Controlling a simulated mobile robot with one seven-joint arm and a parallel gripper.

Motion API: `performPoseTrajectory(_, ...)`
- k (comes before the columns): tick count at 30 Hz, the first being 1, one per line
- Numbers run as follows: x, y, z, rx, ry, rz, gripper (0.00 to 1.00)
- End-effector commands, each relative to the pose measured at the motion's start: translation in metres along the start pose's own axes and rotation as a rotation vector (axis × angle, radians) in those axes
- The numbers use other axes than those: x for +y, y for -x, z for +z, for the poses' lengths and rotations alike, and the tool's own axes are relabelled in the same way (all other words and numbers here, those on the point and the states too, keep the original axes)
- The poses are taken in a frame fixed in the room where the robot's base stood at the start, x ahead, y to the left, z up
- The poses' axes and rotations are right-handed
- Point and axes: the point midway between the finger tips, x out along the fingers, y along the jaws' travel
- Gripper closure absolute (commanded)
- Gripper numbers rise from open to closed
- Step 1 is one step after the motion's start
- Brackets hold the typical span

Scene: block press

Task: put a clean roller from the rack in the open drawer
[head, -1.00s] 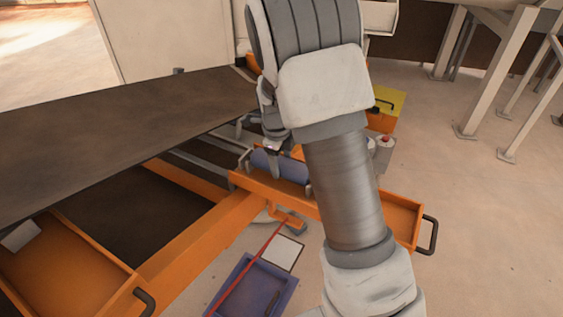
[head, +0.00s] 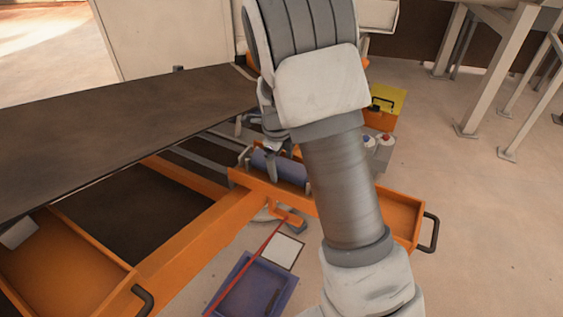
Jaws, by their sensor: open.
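A blue-purple roller (head: 279,166) lies between grey end brackets at the left end of a long orange drawer (head: 400,213). I cannot tell whether it rests inside the drawer or just behind its edge. My gripper (head: 272,146) is open, just above and behind the roller, with its fingers pointing down. It looks empty and apart from the roller, though the fingers are small and partly hidden by my wrist. My forearm covers the middle of the long drawer. A second orange drawer (head: 60,262) stands out at the lower left. I cannot make out the rack clearly.
A dark tabletop (head: 120,125) fills the left. Capped bottles (head: 385,146) and a yellow-orange toolbox (head: 384,108) stand behind my arm. A purple tray (head: 262,290), a red stick (head: 258,248) and a white sheet (head: 284,251) are below. Floor at right is open, with metal legs behind.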

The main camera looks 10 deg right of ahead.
Motion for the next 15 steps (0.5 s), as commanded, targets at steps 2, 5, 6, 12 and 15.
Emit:
performPoseTrajectory(2, -0.001, 0.005, 0.000, -0.001, 0.000, -0.001, 0.00)
performPoseTrajectory(5, -0.003, 0.016, 0.000, -0.001, 0.000, -0.001, 0.00)
performPoseTrajectory(6, -0.003, 0.021, 0.001, -0.002, 0.001, -0.002, 0.00)
performPoseTrajectory(12, -0.003, 0.067, 0.002, -0.005, 0.001, -0.004, 0.00)
performPoseTrajectory(15, -0.002, 0.089, 0.002, -0.005, 0.001, -0.003, 0.00)
